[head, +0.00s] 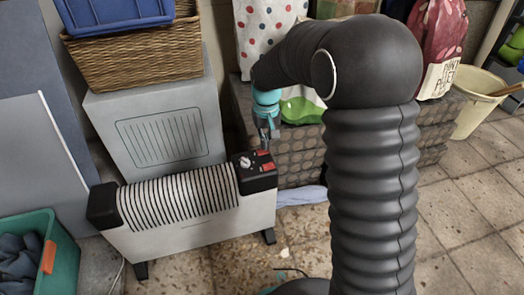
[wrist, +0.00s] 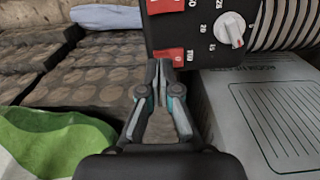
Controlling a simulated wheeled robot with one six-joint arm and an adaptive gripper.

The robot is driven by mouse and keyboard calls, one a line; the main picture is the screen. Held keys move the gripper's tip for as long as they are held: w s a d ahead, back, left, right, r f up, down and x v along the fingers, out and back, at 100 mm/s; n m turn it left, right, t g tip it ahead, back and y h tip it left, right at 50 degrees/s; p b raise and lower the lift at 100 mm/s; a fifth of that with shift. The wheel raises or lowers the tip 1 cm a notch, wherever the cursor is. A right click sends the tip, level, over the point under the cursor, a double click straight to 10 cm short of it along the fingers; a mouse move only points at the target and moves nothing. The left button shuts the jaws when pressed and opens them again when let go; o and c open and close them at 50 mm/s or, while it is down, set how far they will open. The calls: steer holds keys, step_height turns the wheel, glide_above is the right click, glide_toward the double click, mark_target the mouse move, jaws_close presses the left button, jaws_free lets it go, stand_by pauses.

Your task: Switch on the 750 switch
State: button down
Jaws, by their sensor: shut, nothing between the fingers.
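A white heater (head: 200,222) with a dark ribbed grille stands on the floor in the head view. Its black control panel (head: 257,178) is at the right end, with a white dial and two red switches. In the wrist view the panel is at the top, upside down, with the dial (wrist: 229,29) to the right. One red switch (wrist: 169,56) lies right at my fingertips; its marking is too small to read surely. The other red switch (wrist: 165,5) is at the top edge. My gripper (wrist: 160,64) is shut and empty; whether it touches the switch I cannot tell.
A grey box (head: 155,125) bearing a wicker basket (head: 135,60) stands behind the heater. A dark dotted block (head: 300,160) with a green-and-white bag (head: 300,105) is behind my gripper. A teal crate (head: 50,255) is at lower left.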

steer(key=shift+f+b, duration=0.35)
steer(key=shift+f, duration=0.4)
stand_by(0.4)
steer(key=shift+r+p, duration=2.8)
steer(key=shift+r, duration=0.75)
